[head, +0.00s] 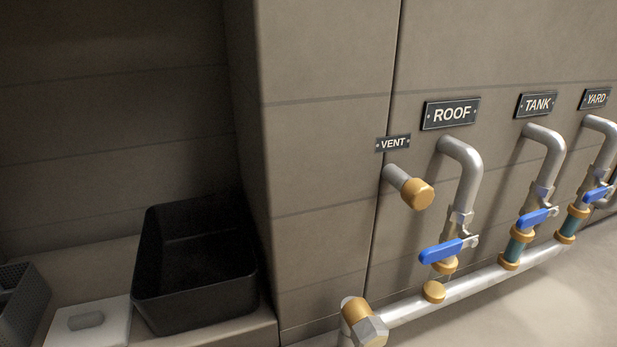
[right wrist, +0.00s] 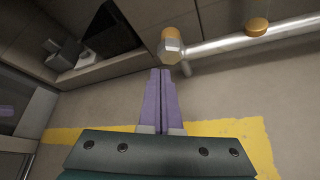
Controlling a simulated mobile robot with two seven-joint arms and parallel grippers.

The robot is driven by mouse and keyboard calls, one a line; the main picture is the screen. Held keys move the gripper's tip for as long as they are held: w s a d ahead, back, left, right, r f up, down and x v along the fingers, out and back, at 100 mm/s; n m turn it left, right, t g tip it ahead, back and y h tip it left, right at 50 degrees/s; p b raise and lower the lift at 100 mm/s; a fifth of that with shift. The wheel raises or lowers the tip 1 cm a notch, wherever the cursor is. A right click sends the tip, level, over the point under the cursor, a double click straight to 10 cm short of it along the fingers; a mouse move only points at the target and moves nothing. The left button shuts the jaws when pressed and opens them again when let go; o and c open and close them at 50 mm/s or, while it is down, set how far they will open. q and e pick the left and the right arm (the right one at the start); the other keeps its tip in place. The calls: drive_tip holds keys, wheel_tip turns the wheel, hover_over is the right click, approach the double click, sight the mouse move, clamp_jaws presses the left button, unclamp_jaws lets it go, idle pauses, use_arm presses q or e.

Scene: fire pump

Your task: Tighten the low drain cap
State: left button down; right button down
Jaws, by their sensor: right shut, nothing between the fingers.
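The low drain cap (head: 362,322), brass with a grey hex face, is on the left end of the low silver pipe (head: 480,283) in the head view. In the right wrist view the cap (right wrist: 171,46) is at the top centre, on the end of the pipe (right wrist: 245,40). My right gripper (right wrist: 161,71) has purple fingers that are shut together with nothing between them. Its fingertips point toward the cap and appear just short of it, apart from it.
Above the pipe are blue valve handles (head: 448,250) and a brass-capped vent stub (head: 412,190). A black bin (head: 197,295) and a white block (head: 88,325) sit on a ledge at left. A yellow floor line (right wrist: 235,130) crosses open floor.

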approach(368, 319)
drive_tip(key=x, duration=0.4)
drive_tip(key=shift+w+a+r, duration=0.1)
drive_tip(key=shift+w+a, duration=0.3)
drive_tip(key=shift+w, duration=0.05)
drive_tip(key=shift+f, duration=0.4)
idle(0.3)
